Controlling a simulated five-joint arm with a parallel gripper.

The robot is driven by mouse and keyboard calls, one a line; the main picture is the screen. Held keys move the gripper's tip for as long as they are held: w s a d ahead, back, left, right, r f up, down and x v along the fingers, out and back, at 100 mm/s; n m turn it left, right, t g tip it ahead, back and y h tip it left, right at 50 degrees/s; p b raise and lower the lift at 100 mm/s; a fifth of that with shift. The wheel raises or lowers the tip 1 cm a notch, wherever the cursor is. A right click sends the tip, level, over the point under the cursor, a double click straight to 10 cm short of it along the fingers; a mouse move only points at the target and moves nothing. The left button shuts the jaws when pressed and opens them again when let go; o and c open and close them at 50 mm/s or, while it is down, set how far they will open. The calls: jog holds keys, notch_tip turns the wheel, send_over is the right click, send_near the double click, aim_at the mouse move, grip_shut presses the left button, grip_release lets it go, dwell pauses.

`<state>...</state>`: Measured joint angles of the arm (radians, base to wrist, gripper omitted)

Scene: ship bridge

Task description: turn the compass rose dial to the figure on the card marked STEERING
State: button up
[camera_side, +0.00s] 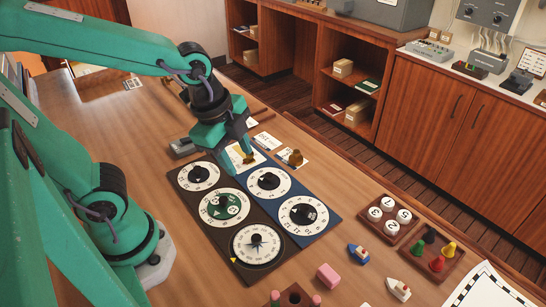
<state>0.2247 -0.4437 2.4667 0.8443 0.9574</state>
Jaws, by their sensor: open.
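The compass rose dial (258,245) is a white disc with a star-shaped rose, at the near end of the dark panel (199,224). A small yellow pointer (233,260) lies by its left edge. My gripper (240,160) is open, pointing down, above the far edge of the panels near the cards, well apart from the compass rose dial. White cards lie behind the panels: one (268,141) farther back, one (237,152) partly hidden by my gripper, and one (303,164) under a small brown object. Their print is too small to read, so I cannot tell which is marked STEERING.
Other dials (199,176) sit on the dark panel and the adjoining blue panel (329,226). To the right are a tray of numbered discs (385,238), a tray of coloured pegs (437,277), toy boats (358,254) and a pink block (328,276). Wooden cabinets stand behind.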

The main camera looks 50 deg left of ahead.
aim_at(256, 238)
jog(key=d+f+m+g, duration=0.1)
jog(key=d+f+m, duration=0.1)
jog(key=m, duration=0.3)
jog(key=s+d+f+m+g, duration=0.1)
jog(key=d+f+m, duration=0.2)
jog(key=m, duration=0.3)
jog(key=d+f+m+g, duration=0.1)
jog(key=d+f+m, duration=0.1)
jog(key=m, duration=0.4)
jog(key=shift+s+d+f+y, duration=0.1)
jog(key=shift+d+f+y, duration=0.1)
jog(key=shift+f, duration=0.25)
jog(key=shift+s+d+f+y, duration=0.1)
jog(key=shift+f+y, duration=0.1)
jog(key=shift+f, duration=0.2)
jog(key=shift+a+f, duration=0.1)
jog(key=shift+f, duration=3.75)
grip_shut()
